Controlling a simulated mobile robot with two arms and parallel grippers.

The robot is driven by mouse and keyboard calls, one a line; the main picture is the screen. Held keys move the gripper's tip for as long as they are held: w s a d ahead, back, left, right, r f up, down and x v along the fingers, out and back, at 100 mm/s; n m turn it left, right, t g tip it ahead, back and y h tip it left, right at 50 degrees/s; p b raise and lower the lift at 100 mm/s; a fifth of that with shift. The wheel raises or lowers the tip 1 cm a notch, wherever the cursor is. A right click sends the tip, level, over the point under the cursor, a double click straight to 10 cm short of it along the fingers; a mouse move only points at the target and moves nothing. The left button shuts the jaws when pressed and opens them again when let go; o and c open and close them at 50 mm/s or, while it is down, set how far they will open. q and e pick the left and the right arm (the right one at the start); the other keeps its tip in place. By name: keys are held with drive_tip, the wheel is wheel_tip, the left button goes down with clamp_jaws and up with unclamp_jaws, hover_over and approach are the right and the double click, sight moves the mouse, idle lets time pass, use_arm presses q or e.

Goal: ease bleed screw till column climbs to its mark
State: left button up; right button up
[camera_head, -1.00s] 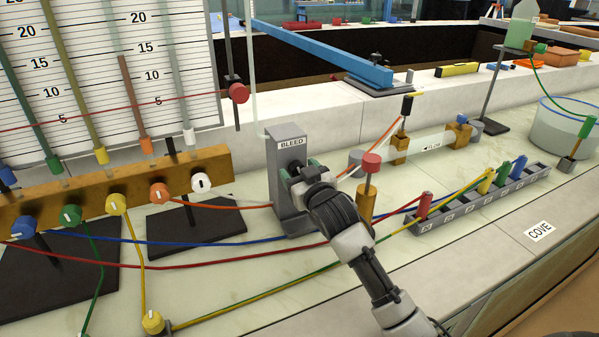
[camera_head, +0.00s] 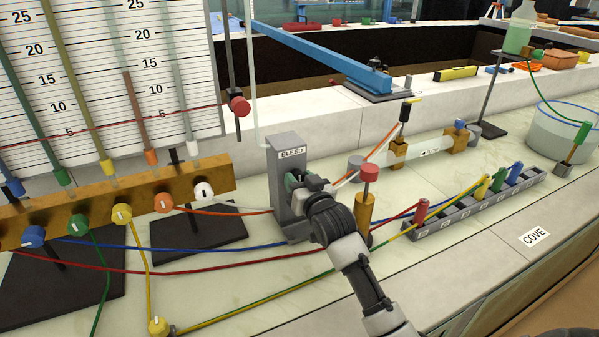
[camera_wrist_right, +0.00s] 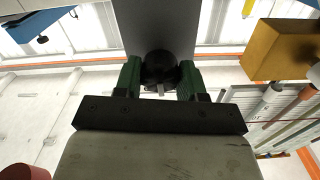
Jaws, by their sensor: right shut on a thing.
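The grey bleed block (camera_head: 287,215), labelled BLEED, stands upright on the pale bench in the head view. My right gripper (camera_head: 297,181) is at its front face. In the right wrist view its green-padded fingers (camera_wrist_right: 160,80) are shut on the dark round bleed screw (camera_wrist_right: 158,68); the head view mostly hides the screw. The scale board (camera_head: 95,75) carries several tubes. The orange-brown column (camera_head: 134,108) ends part way up, near the 15 line. A red line crosses the board low down to a red knob (camera_head: 240,106) on a rod. My left gripper is not in view.
A brass bar (camera_head: 130,192) with coloured knobs stands left of the block. A red-topped brass post (camera_head: 366,195) is close right of my gripper. Coloured hoses cross the bench. A grey rack (camera_head: 480,208) with coloured plugs lies further right.

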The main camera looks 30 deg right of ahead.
drive_tip(key=shift+m, duration=0.4)
drive_tip(key=o, duration=0.9)
drive_tip(key=s, duration=1.1)
drive_tip(key=shift+a, duration=0.3)
drive_tip(key=shift+w, duration=0.1)
idle(0.4)
